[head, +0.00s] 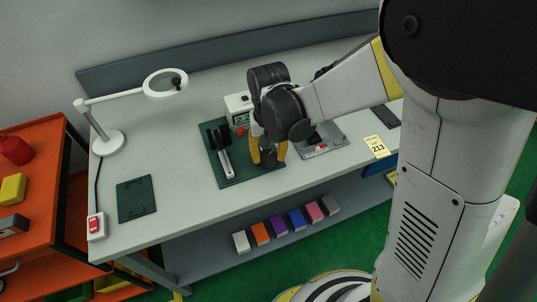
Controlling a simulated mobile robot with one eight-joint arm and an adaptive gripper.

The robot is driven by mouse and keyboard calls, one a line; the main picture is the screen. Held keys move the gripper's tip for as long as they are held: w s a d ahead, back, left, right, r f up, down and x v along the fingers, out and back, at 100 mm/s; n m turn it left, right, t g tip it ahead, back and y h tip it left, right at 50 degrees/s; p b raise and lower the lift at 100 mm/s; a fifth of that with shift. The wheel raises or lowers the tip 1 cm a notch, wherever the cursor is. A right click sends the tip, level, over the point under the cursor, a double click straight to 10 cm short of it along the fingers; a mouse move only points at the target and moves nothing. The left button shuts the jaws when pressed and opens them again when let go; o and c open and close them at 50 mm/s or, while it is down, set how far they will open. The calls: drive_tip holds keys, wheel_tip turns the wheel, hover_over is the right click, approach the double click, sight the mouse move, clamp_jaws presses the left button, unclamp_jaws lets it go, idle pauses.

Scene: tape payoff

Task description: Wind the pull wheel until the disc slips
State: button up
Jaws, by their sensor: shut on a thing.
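My gripper (268,153) is over the right part of a dark green base plate (236,180) on the bench. Its yellow fingers are shut on a dark, round, upright piece (267,158), which looks like the pull wheel. The fingers and wrist hide part of it. A light grey bar with a black end (224,160) lies on the plate to the left of the gripper. A small white box with a digital display (240,113) and a red button stands behind the plate. I cannot make out the disc for certain.
A grey plate device (322,143) with dark parts sits right of my gripper, close to it. A white magnifier lamp (166,83) stands at the left. A dark green mat (136,198) lies at front left. Several coloured blocks sit on the lower shelf (215,250). The bench front is clear.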

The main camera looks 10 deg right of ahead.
sight(269, 155)
idle(0.3)
drive_tip(key=o, duration=1.2)
wheel_tip(269, 155, up, 12)
drive_tip(key=s+d+r+t, duration=0.1)
drive_tip(key=s+d+t, duration=0.1)
drive_tip(key=s+d, duration=0.1)
drive_tip(key=s+d+r+t, duration=0.1)
drive_tip(key=s+d+t, duration=0.1)
drive_tip(key=s+d, duration=0.2)
drive_tip(key=s+d+r+t, duration=0.2)
drive_tip(key=s+d+t, duration=0.1)
drive_tip(key=d, duration=0.3)
drive_tip(key=shift+s+d+r, duration=0.1)
drive_tip(key=shift+s+d, duration=0.15)
drive_tip(key=shift+s, duration=0.2)
drive_tip(key=shift+o, duration=0.2)
